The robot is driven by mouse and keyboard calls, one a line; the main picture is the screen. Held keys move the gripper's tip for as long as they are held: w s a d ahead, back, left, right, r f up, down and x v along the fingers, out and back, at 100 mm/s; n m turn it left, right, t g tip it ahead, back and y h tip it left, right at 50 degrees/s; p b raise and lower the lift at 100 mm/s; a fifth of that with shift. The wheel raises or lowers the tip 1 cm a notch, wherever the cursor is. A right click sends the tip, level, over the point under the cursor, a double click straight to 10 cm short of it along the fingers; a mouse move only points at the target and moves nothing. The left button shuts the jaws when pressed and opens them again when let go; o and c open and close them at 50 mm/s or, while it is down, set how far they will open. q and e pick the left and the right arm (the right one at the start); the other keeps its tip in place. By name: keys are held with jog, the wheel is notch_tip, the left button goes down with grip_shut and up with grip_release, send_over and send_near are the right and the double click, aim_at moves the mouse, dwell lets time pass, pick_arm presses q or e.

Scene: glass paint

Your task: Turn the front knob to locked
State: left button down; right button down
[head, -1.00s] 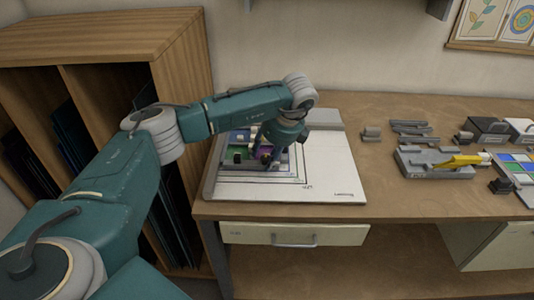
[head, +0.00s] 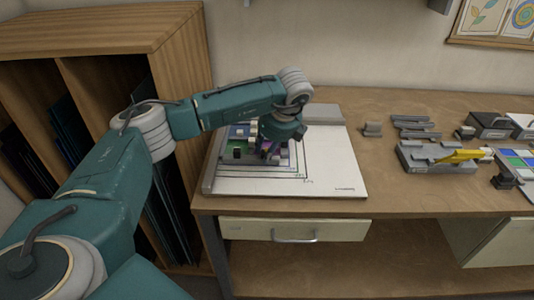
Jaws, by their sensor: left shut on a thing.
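The white board (head: 335,165) lies on the left part of the workbench. On it is a layered fixture (head: 238,153) with green, blue and purple areas and small dark blocks. My left gripper (head: 272,153) is over the right part of this fixture, pointing down, and is shut on a small part there. That part is mostly hidden by the fingers, and I cannot tell whether it is the front knob or how it is turned. My right gripper is not in view.
A grey fixture (head: 424,161) with a yellow tool (head: 461,156) stands on the workbench (head: 430,198) to the right. Grey bars (head: 412,124), a small grey block (head: 372,129) and a dark box (head: 489,124) lie behind it. A wooden rack (head: 105,48) stands at the left.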

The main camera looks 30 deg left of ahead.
pick_arm(q)
jog(key=m+b, duration=0.1)
jog(key=m+t+b, duration=0.1)
jog(key=m+b, duration=0.2)
jog(key=shift+w+a+r+t+h, duration=0.1)
jog(key=shift+w+a+t+h, duration=0.05)
jog(key=shift+a+t+h, duration=0.15)
jog(key=shift+r+m+t+h+b, duration=0.25)
jog(key=shift+m+t+h+b, duration=0.2)
jog(key=shift+m+b, duration=0.75)
jog(key=shift+m, duration=0.4)
jog(key=c, duration=1.4)
grip_release()
jog(key=shift+d, duration=0.1)
jog(key=shift+c, duration=0.2)
jog(key=shift+f, duration=0.15)
